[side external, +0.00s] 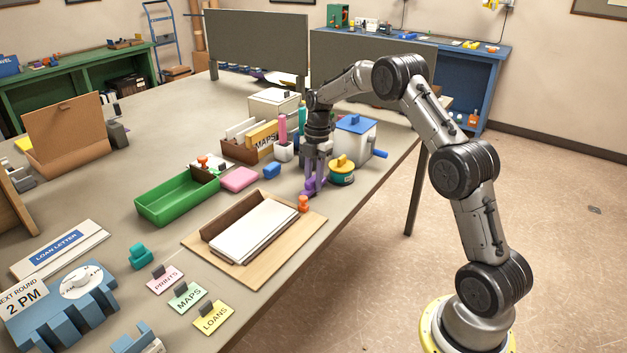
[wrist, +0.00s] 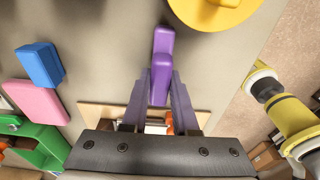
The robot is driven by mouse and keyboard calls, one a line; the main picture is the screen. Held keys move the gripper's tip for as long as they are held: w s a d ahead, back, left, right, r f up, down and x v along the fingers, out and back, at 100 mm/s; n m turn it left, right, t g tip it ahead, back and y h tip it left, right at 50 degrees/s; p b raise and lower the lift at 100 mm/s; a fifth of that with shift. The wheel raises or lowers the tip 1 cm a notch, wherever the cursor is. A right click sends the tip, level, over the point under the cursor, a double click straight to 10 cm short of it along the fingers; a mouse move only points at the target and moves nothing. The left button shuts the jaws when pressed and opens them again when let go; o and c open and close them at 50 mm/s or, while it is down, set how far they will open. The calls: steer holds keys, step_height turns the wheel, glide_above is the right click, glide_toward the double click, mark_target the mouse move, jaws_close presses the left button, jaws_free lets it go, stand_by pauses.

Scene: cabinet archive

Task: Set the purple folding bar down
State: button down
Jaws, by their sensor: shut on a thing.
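The purple folding bar (side external: 308,190) is low near the table's right edge, just behind the wooden board with papers. My gripper (side external: 315,184) points straight down and is shut on it. In the wrist view the bar (wrist: 162,48) lies between the two fingertips of my gripper (wrist: 160,88), with one end reaching out beyond them. The bar appears at or just above the table top; I cannot tell whether it touches.
A yellow-topped round container (side external: 342,170) stands close on the right. A blue block (side external: 271,171), a pink block (side external: 240,179) and a green tray (side external: 178,195) are to the left. The papers' wooden board (side external: 262,278) and a small orange piece (side external: 303,204) are in front.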

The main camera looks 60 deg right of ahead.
steer(key=shift+f, duration=0.2)
steer(key=c, duration=0.7)
jaws_free()
steer(key=shift+r, duration=0.15)
step_height(320, 180, up, 11)
steer(key=d, duration=0.1)
steer(key=s+a+r+m+t, duration=0.1)
steer(key=s+a+r+m, duration=0.3)
steer(key=s+a+r, duration=0.35)
steer(key=s+a+r+m+t+h, duration=0.1)
steer(key=s+a+r+m+t, duration=0.1)
steer(key=s+a+r+m, duration=0.45)
steer(key=s+a+f+m+t, duration=0.1)
steer(key=s+a+f+m, duration=0.1)
steer(key=s, duration=0.4)
steer(key=s+a+f+m, duration=0.3)
steer(key=s, duration=0.2)
steer(key=s+a+f+m+t, duration=0.1)
steer(key=s+a+f+m, duration=0.1)
steer(key=s, duration=0.4)
steer(key=shift+s+a+f+m+t, duration=0.25)
steer(key=shift+s+f+t, duration=0.05)
steer(key=shift+f, duration=0.1)
